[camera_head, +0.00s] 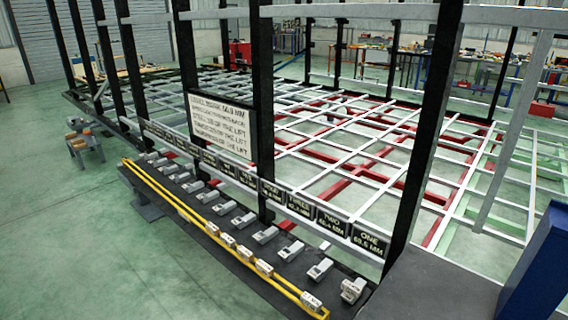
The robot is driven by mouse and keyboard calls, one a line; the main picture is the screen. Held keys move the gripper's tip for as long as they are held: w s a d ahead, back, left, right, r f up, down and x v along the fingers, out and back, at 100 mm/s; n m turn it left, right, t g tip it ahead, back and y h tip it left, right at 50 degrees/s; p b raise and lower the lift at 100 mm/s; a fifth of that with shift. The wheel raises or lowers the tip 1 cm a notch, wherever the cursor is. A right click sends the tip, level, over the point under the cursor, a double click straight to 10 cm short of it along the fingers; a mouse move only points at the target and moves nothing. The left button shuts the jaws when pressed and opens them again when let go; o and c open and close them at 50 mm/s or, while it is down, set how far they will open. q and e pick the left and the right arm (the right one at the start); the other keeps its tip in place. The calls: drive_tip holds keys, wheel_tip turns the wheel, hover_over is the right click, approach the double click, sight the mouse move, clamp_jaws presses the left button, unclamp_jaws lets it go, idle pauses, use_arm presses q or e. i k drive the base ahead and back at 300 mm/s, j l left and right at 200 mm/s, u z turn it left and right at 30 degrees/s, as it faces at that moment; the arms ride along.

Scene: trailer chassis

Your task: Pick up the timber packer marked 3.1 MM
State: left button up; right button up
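Several small pale blocks with dark markings, which look like the timber packers, sit along a yellow rail (160,191) at the front edge of a long dark bench. One block (311,301) is at the near right end of the rail. A group lies further left, including blocks (264,267), (244,252) and (212,229). Their markings are too small to read, so I cannot tell which is marked 3.1 MM. Neither of my grippers is in view.
Grey clamp-like devices (352,290) line the bench behind the rail. Number plates (369,241) and a white sign (222,126) hang behind them. Black posts (263,110) and the red and white chassis frame (345,183) stand beyond.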

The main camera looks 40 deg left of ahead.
sight(243, 251)
drive_tip(key=u, duration=1.65)
